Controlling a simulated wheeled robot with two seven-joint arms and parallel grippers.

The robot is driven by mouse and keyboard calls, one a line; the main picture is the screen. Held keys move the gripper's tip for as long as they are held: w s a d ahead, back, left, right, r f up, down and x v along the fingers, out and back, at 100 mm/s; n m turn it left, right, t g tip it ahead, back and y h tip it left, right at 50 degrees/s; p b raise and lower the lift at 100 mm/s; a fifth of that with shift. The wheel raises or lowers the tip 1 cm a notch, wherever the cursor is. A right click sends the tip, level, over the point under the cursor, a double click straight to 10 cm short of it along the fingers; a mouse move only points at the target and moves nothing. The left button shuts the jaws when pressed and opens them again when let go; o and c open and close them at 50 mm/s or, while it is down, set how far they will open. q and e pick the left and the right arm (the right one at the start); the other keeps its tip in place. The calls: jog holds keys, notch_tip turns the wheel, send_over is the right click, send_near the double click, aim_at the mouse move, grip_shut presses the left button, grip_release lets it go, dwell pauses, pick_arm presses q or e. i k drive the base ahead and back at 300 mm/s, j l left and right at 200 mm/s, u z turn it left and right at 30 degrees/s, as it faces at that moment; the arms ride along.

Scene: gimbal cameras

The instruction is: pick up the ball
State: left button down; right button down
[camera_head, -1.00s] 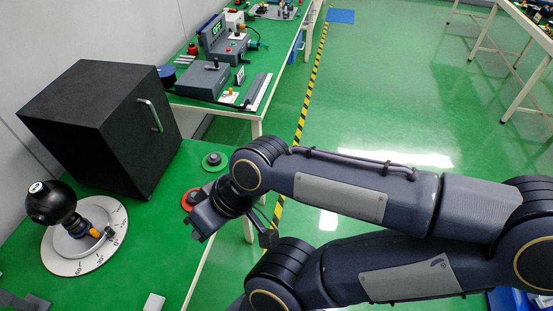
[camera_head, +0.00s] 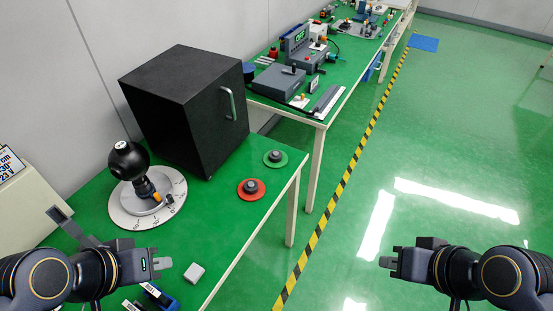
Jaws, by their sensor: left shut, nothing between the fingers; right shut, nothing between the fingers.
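A black ball (camera_head: 128,158) sits on a short stand over a white round dial (camera_head: 120,207) with degree marks, on the green table at the left. My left gripper (camera_head: 162,264) is at the lower left, over the table's near part. It is shut and empty, in front of the dial and apart from the ball. My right gripper (camera_head: 387,262) is at the lower right, over the floor beyond the table's edge. It is shut and empty.
A black box with a handle (camera_head: 190,105) stands behind the ball. Red (camera_head: 251,188) and green (camera_head: 275,157) round pieces and a small white block (camera_head: 194,273) lie on the table. A display device (camera_head: 22,200) is at the left edge. The floor at right is clear.

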aim_at(128, 161)
jog(key=i+l, duration=0.1)
jog(key=i, duration=0.15)
jog(key=i+l+u, duration=0.2)
jog(key=i+u, duration=0.25)
jog(key=i+l+u, duration=0.3)
jog(key=u, duration=2.3)
